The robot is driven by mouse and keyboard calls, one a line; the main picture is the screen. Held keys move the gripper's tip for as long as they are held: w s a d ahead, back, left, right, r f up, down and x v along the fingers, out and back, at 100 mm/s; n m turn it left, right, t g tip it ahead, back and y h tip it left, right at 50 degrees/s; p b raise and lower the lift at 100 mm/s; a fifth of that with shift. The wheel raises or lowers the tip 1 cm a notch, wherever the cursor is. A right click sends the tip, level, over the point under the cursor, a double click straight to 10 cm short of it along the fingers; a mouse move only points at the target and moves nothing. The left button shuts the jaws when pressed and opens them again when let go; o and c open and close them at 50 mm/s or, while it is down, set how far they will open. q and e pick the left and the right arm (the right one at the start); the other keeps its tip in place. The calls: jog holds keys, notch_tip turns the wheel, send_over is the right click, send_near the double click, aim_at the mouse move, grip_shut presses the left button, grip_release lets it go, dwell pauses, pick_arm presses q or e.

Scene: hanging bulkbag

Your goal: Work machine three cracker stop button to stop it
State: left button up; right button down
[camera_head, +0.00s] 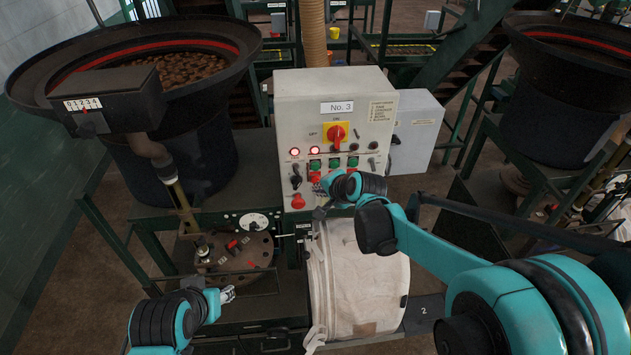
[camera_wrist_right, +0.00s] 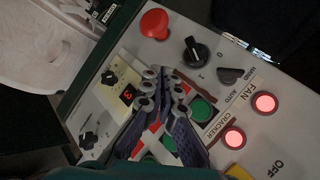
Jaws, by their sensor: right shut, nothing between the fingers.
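The grey No. 3 control panel (camera_head: 288,120) stands at the centre of the head view. Its cracker column has a lit red lamp (camera_wrist_right: 235,138), a green button (camera_wrist_right: 203,108) and a red stop button (camera_wrist_right: 187,88) in the right wrist view. The red button is partly hidden by my right fingers. My right gripper (camera_wrist_right: 160,85) is shut and empty, in front of the lower button rows; whether it touches the button I cannot tell. In the head view it (camera_head: 318,186) is at the panel's lower part. My left gripper (camera_head: 228,294) is low at left, away from the panel.
A red mushroom button (camera_wrist_right: 153,22) and black selector switches (camera_wrist_right: 196,51) are close beside my right fingers. A white bulk bag (camera_head: 350,280) hangs below the panel. A large hopper (camera_head: 190,150) stands left; another drum (camera_head: 565,120) is right.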

jog(key=shift+w, duration=0.2)
dwell(0.4)
jog(key=shift+w, duration=0.3)
jog(key=shift+w+b, duration=0.3)
jog(key=shift+w, duration=0.1)
dwell(0.6)
jog(key=shift+s, duration=0.9)
jog(key=shift+s+d, duration=0.1)
jog(key=shift+s, duration=2.35)
jog(key=shift+f, duration=0.1)
